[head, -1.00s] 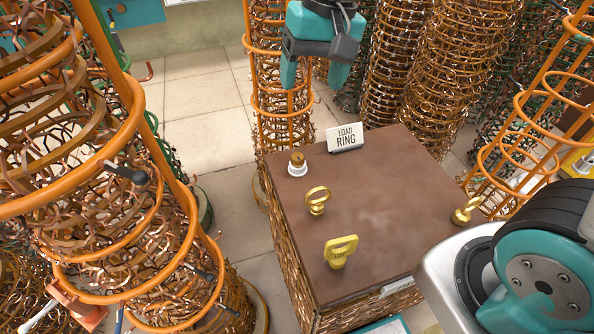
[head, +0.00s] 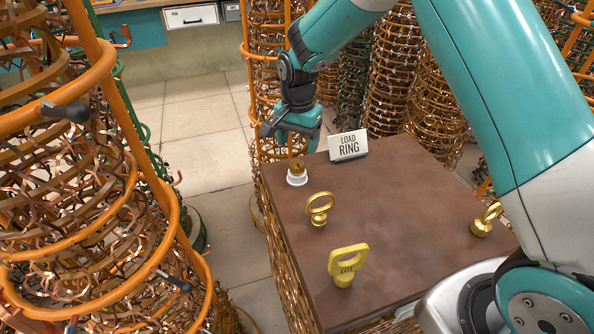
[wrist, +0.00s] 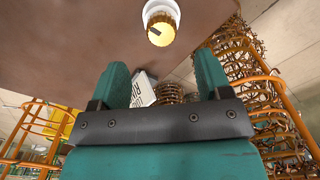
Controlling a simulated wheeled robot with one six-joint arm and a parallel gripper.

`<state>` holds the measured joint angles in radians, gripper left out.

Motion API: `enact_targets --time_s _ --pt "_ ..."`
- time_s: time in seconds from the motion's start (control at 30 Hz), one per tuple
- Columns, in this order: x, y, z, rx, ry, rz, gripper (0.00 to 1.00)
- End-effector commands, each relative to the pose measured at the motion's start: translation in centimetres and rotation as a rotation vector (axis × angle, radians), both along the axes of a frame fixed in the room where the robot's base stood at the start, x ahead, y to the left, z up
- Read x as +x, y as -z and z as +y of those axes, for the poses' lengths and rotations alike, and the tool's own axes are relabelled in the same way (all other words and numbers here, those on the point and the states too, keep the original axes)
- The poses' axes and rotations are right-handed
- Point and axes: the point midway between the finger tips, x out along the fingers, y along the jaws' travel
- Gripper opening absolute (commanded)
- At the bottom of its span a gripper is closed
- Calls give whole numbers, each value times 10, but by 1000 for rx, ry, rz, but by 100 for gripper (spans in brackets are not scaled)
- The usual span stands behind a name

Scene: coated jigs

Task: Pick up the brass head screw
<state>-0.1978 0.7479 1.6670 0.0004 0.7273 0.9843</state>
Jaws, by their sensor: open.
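The brass head screw (head: 297,166) stands upright in a small white cup (head: 297,180) near the back left corner of the brown table top. In the wrist view its round brass head (wrist: 162,28), with a dark slot, shows at the top centre, ringed by the white cup (wrist: 153,8). My gripper (head: 299,143) is teal, open and empty. In the head view it hangs just behind and above the screw. In the wrist view its two fingers (wrist: 160,68) are apart, with the screw beyond their tips, roughly centred between them. The screw is not touched.
A "LOAD RING" sign (head: 348,146) stands right of the screw. Tall coil-filled orange racks (head: 110,180) crowd around; the table's middle is clear.

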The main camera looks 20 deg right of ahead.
Motion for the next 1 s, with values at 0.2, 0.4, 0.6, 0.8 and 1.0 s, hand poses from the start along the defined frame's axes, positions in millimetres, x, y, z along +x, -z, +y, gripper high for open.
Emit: enact_targets --time_s 0.2,0.4,0.6,0.8,1.0 --pt "0 14 0 0 -1 0 71" --pt "0 39 2 -1 -2 4 71" --pt "1 63 2 0 -2 0 71" --pt "1 63 2 1 -1 -1 71" --pt "1 63 2 1 -2 -1 25"
